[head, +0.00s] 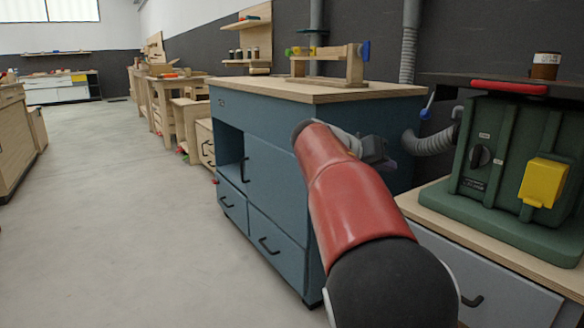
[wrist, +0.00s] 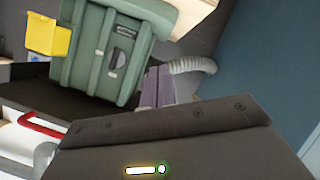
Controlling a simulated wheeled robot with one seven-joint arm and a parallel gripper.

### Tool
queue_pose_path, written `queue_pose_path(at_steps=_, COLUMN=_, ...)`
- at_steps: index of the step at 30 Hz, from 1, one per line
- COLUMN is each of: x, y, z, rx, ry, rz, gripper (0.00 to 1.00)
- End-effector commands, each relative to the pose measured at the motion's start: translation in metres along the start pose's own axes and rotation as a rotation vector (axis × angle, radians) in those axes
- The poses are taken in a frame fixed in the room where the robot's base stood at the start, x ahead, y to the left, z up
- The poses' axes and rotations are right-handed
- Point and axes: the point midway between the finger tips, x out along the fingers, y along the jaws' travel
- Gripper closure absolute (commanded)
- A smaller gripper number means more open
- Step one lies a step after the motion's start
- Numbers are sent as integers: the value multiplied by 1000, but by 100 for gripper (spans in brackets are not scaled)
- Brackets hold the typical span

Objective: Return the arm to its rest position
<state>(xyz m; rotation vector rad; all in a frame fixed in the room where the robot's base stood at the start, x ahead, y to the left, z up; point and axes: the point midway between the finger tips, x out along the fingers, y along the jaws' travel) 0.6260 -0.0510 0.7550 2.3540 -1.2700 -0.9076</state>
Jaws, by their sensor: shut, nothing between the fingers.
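My arm (head: 345,190) reaches forward from the bottom of the head view, with a red link and dark joints. My gripper (head: 380,153) shows as a small dark shape beyond the arm, in front of the blue cabinet's right side. In the wrist view my gripper's fingers (wrist: 156,86) are together with nothing between them, and the dark wrist housing fills the bottom. Part of my gripper is hidden behind the arm in the head view.
A blue cabinet (head: 275,165) with a wooden top stands close behind the arm. A green machine (head: 510,150) with a yellow box (head: 543,182) sits on a bench at right; it also shows in the wrist view (wrist: 105,60). A grey hose (head: 430,142) hangs between them. Open floor (head: 120,220) lies left.

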Motion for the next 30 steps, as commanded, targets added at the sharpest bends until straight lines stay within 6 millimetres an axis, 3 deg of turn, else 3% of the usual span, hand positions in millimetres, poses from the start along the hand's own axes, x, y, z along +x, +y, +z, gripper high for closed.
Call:
queue_pose_path(at_steps=3, x=22, y=26, z=43, rx=-35, ry=-135, rz=-126, gripper=100)
queue_pose_path(at_steps=7, x=24, y=49, z=108, rx=-83, ry=-271, rz=-328, gripper=100)
queue_pose_path(at_steps=11, x=3, y=68, z=173, rx=-122, ry=-347, rz=-531, gripper=100)
queue_pose_path(at_steps=18, x=-57, y=85, z=281, rx=-168, ry=-365, rz=-809, gripper=100)
queue_pose_path(at_steps=29, x=-107, y=83, z=388, rx=-190, ry=-312, rz=-965, gripper=100)
queue_pose_path(at_steps=30, x=-114, y=91, z=374, rx=-193, ry=-312, rz=-968, gripper=100)
